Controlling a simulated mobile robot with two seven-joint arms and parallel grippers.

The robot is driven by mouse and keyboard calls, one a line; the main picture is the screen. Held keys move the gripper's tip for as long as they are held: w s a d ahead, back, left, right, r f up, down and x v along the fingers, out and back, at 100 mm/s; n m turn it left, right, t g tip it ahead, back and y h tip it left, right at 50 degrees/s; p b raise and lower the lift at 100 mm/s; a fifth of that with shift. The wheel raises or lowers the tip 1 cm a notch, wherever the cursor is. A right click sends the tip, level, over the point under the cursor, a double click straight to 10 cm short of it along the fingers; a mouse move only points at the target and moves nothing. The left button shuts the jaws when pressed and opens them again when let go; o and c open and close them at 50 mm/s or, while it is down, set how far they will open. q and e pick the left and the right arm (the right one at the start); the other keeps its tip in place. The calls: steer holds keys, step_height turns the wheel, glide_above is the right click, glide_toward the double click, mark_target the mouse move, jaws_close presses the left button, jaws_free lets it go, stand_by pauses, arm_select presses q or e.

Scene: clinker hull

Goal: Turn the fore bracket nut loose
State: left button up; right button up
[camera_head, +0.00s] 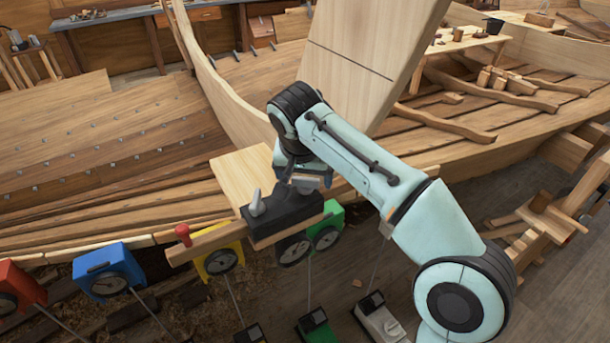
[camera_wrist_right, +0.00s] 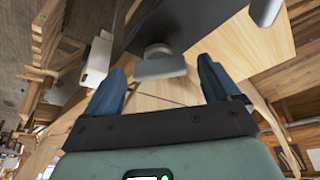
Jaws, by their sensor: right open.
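A black bracket block (camera_head: 285,215) sits on a wooden rail at the hull's edge. A pale grey wing-shaped nut (camera_head: 257,203) stands on its left part. A second grey nut (camera_head: 305,183) is partly hidden under my right gripper (camera_head: 300,174). In the right wrist view the black block (camera_wrist_right: 185,22) carries a grey nut (camera_wrist_right: 160,65) between the two blue fingers of my open right gripper (camera_wrist_right: 162,68). Gaps show on both sides of that nut. Another grey nut (camera_wrist_right: 265,10) shows at the top edge. I cannot tell which nut is the fore one. My left gripper is not in view.
A pale wooden board (camera_head: 243,180) lies behind the block, and a large plank (camera_head: 365,60) rises behind my right arm. Red, blue (camera_head: 108,270), yellow (camera_head: 220,260) and green dial boxes on rods line the hull's near edge. A red knob (camera_head: 183,234) stands at the rail's left end.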

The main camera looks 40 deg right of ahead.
steer(key=c, duration=1.1)
steer(key=shift+o, duration=0.2)
steer(key=shift+n, duration=0.3)
steer(key=n+t+y, duration=0.1)
steer(key=n, duration=0.2)
steer(key=shift+s+d+r+p, duration=0.1)
steer(key=shift+d+p, duration=0.1)
steer(key=shift+p, duration=0.2)
arm_select(q)
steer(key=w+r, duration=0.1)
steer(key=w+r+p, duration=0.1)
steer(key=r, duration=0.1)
steer(key=shift+p, duration=0.3)
arm_select(e)
steer(key=n+y, duration=0.1)
steer(key=n, duration=0.2)
steer(key=n+y, duration=0.1)
steer(key=n, duration=0.1)
steer(key=shift+d+n+t, duration=0.1)
steer(key=shift+n+t, duration=0.2)
steer(key=shift+n, duration=0.1)
steer(key=o, duration=1.1)
steer(key=shift+c, duration=0.2)
